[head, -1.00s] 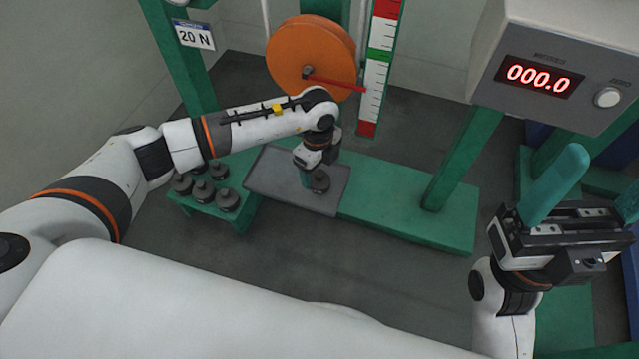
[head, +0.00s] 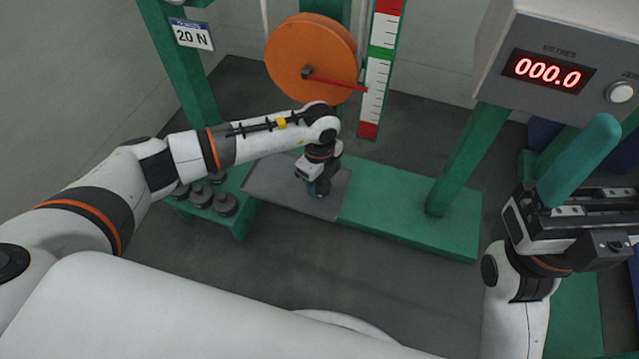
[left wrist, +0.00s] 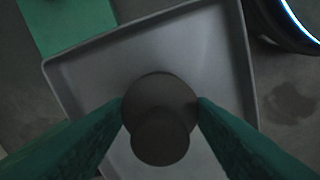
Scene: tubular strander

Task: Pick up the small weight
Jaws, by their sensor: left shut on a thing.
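The small weight (left wrist: 160,110) is a dark, round, stepped piece standing in the grey tray (left wrist: 85,65). In the left wrist view the two green fingers of my left gripper (left wrist: 160,112) touch it on both sides, and the gripper is shut on it. In the head view my left gripper (head: 318,187) points down over the tray (head: 270,187) and mostly hides the weight. I cannot tell whether the weight is clear of the tray floor. My right gripper (head: 578,165) is at the right edge, one green finger showing clearly; its opening cannot be told.
Several dark weights (head: 225,204) stand on a green shelf (head: 240,222) left of the tray. Behind are an orange wheel (head: 310,58) with a red pointer and a striped scale (head: 378,75). A display box (head: 550,60) reading 000.0 and a green post (head: 465,165) stand to the right.

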